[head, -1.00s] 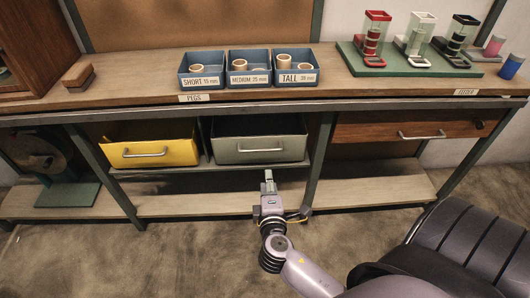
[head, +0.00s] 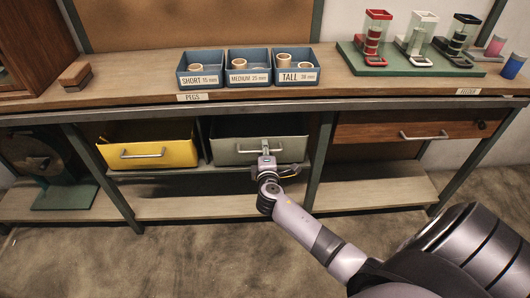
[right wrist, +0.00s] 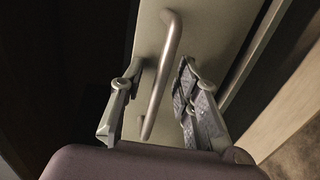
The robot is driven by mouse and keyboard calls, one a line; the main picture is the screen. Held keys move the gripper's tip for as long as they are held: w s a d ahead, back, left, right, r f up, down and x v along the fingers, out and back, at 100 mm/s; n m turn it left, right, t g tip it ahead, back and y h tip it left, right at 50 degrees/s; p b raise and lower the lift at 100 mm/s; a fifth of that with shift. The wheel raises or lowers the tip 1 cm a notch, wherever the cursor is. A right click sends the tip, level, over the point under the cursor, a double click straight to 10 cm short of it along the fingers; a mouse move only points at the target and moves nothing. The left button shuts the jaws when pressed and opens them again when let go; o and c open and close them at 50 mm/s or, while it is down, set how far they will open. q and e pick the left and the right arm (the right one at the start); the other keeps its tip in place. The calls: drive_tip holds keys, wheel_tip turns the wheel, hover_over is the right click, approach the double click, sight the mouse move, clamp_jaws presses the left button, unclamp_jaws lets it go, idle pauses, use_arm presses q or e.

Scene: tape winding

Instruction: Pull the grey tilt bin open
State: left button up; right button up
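The grey tilt bin (head: 228,154) sits under the worktop, its front face and a strip of its inside showing. Its bar handle (head: 244,151) runs across the front and is partly covered by my right gripper (head: 265,154). In the right wrist view the bin's front (right wrist: 205,30) fills the top middle. The handle (right wrist: 163,75) lies between the two fingers of my right gripper (right wrist: 160,85), with a visible gap on either side. The fingers are apart and not closed on the bar. My left gripper is in neither view.
A yellow bin (head: 150,155) stands just left of the grey one. A wooden drawer (head: 400,131) is to the right beyond a green leg (head: 320,160). A lower shelf (head: 190,205) runs below. Blue peg trays (head: 249,78) stand on the worktop above.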

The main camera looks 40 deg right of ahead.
drive_tip(key=shift+c, duration=0.6)
clamp_jaws()
idle(0.4)
